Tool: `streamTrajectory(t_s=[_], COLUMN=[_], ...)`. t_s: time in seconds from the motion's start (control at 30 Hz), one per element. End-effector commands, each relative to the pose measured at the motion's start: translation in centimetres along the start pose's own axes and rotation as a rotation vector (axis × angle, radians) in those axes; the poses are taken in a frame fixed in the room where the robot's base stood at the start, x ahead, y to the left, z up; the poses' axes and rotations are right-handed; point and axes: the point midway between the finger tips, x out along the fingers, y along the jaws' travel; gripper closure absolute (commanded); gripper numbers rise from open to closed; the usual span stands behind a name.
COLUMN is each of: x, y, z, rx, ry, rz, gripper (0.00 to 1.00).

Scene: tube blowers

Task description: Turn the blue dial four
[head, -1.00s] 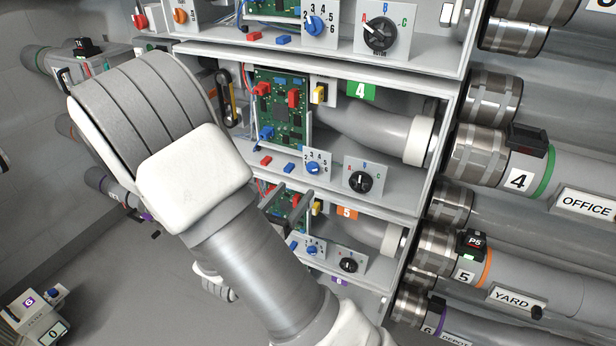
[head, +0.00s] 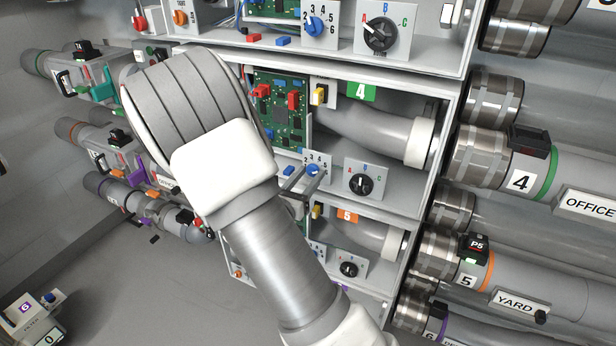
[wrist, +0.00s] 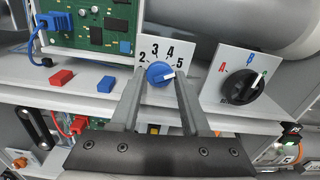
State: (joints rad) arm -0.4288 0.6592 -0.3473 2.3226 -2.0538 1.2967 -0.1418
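The blue dial of unit four (head: 313,171) sits on a white plate numbered around it, on the shelf with the green 4 label (head: 361,91). In the wrist view the blue dial (wrist: 158,74) is close ahead, its white mark pointing right, roughly toward 5. My gripper (head: 302,184) is at this plate; its fingers also show in the wrist view (wrist: 158,82). The fingers are open, one on each side of the dial as seen there. I cannot tell whether they touch it or are still short of it.
A black A-B-C selector (wrist: 243,88) stands just right of the dial. A green circuit board (head: 280,108) is behind, with loose red (wrist: 61,78) and blue (wrist: 106,84) blocks on the shelf ledge. Similar units lie above and below, the lower one labelled 5 (head: 347,215).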

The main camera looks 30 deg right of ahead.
Motion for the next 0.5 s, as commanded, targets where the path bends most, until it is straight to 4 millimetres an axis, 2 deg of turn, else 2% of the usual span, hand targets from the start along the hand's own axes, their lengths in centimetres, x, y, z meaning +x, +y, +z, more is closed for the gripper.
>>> streamTrajectory(t_s=[0.03, 0.23, 0.5], x=[-0.01, -0.03, -0.05], y=[0.01, 0.04, 0.06], z=[0.00, 0.00, 0.13], rx=[0.000, 0.000, -0.017], ry=[0.000, 0.000, 0.000], rz=[0.000, 0.001, 0.002], gripper=[0.65, 1.00, 1.00])
